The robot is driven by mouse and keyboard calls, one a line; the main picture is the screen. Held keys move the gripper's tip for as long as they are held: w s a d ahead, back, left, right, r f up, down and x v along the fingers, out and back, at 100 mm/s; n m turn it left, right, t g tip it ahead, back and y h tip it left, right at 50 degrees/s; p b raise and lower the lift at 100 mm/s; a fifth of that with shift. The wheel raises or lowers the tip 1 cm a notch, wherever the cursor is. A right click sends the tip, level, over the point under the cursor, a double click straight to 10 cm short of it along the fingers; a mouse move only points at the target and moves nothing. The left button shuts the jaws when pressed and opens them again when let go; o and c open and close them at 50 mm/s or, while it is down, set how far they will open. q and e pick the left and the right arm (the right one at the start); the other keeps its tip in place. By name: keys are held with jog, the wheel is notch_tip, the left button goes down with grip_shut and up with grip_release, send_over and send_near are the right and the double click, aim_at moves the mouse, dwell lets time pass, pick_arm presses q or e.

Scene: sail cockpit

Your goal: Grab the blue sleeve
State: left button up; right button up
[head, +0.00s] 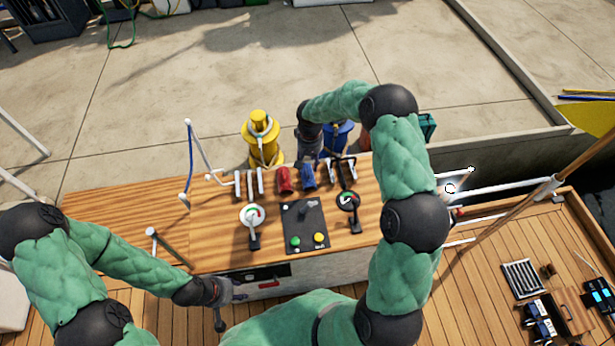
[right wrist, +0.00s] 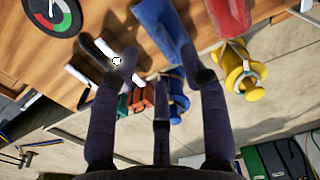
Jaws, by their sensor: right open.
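The blue sleeve (head: 307,176) stands on the wooden console top, just right of the red sleeve (head: 284,180). In the right wrist view the blue sleeve (right wrist: 158,25) lies just beyond and between the fingertips, with the red sleeve (right wrist: 232,14) to its right. My right gripper (head: 314,155) is open and empty, just behind the blue sleeve in the head view. Its spread fingers (right wrist: 160,62) show in the wrist view; I cannot tell whether they touch the sleeve. My left gripper (head: 232,306) is open and empty in front of the console.
Black-and-white levers (head: 347,170) stand close right of the blue sleeve, and more levers (head: 248,184) left of the red one.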

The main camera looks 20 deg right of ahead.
aim_at(308, 175)
jog(key=shift+w+f+b, duration=0.1)
jog(key=shift+f+b, duration=1.05)
jog(key=shift+f, duration=1.65)
jog(key=shift+r, duration=0.1)
grip_shut()
